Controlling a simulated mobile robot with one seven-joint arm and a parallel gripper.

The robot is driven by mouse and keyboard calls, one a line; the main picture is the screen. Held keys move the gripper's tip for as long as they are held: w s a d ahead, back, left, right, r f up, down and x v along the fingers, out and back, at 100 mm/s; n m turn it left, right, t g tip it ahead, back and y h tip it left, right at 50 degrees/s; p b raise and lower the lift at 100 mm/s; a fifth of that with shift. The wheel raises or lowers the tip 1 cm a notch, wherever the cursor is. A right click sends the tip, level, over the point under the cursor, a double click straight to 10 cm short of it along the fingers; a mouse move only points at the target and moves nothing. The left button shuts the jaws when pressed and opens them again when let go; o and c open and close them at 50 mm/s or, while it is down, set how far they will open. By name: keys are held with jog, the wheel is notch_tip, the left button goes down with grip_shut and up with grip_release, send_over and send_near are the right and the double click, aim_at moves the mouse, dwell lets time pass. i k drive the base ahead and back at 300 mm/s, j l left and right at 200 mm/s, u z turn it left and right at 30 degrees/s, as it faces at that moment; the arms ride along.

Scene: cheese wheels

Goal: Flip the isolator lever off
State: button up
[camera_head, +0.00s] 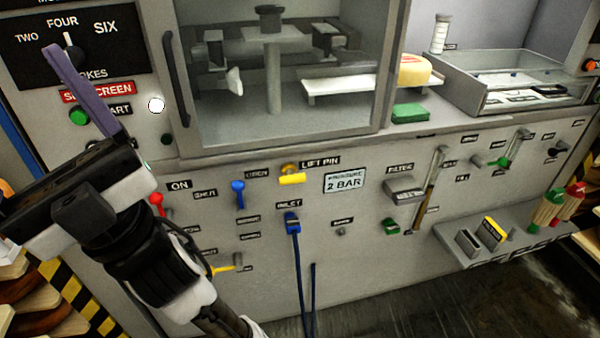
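A red lever (157,201) sits on the grey front panel beside a black label reading ON, just right of my gripper body. It appears to be the isolator lever; its lower part is partly hidden. My gripper (53,52) is at the left, its long purple finger pointing up and left across the dark dial plate, with the tip by the dial. The finger is above and left of the red lever, apart from it. Only one finger shows clearly, so the gap between the fingers cannot be seen. Nothing is visible in its grasp.
The panel also has a blue lever (239,194), a yellow handle (291,177), a blue inlet fitting (292,223) with a hose and a green button (79,116). A glazed cabinet door (278,80) stands above. A low shelf (490,250) juts out at right.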

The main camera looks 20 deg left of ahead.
aim_at(156, 198)
jog(key=u, duration=1.35)
